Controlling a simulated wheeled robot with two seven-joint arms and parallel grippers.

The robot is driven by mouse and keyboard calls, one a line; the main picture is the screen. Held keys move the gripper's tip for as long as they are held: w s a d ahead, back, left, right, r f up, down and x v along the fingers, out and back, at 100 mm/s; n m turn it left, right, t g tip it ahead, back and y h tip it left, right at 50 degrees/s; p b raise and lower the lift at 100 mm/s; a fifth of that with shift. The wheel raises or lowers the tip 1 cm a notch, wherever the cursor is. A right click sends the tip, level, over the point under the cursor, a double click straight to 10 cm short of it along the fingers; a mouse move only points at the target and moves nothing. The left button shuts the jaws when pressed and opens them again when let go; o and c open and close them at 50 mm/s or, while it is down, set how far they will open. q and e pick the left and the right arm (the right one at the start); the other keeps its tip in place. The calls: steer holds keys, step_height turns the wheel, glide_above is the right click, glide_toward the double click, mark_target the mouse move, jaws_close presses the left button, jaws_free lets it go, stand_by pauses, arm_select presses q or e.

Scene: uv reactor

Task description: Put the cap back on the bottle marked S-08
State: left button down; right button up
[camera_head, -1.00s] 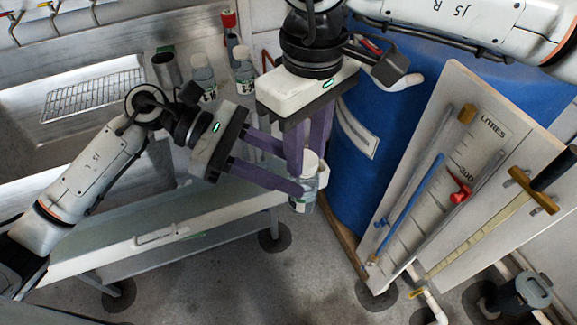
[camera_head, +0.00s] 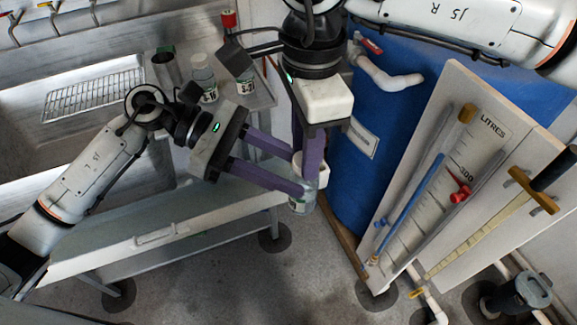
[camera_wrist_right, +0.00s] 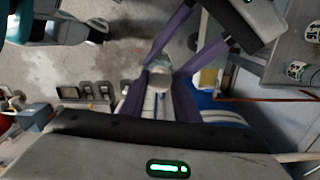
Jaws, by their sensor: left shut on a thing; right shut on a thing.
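My left gripper (camera_head: 300,188) is shut on a small clear bottle (camera_head: 303,204) with a pale label, held upright above the floor; I cannot read its marking. My right gripper (camera_head: 308,172) comes down from above, its fingers shut at the bottle's top around a white cap, which the fingers mostly hide. In the right wrist view the pale round cap (camera_wrist_right: 158,68) shows between my purple fingertips. The cap is at the bottle's mouth; I cannot tell whether it is seated.
A blue barrel (camera_head: 385,120) stands close to the right of my grippers. A gauge board marked LITRES (camera_head: 440,215) leans farther right. Grey floor (camera_head: 240,280) is clear below.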

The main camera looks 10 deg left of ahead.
steer(key=m, duration=0.8)
steer(key=shift+m, duration=0.4)
steer(key=m, duration=0.6)
steer(key=shift+m, duration=0.3)
steer(key=m, duration=0.6)
steer(key=shift+w, duration=0.1)
steer(key=m, duration=0.4)
steer(key=shift+m, duration=0.4)
steer(key=m, duration=0.3)
steer(key=o, duration=1.2)
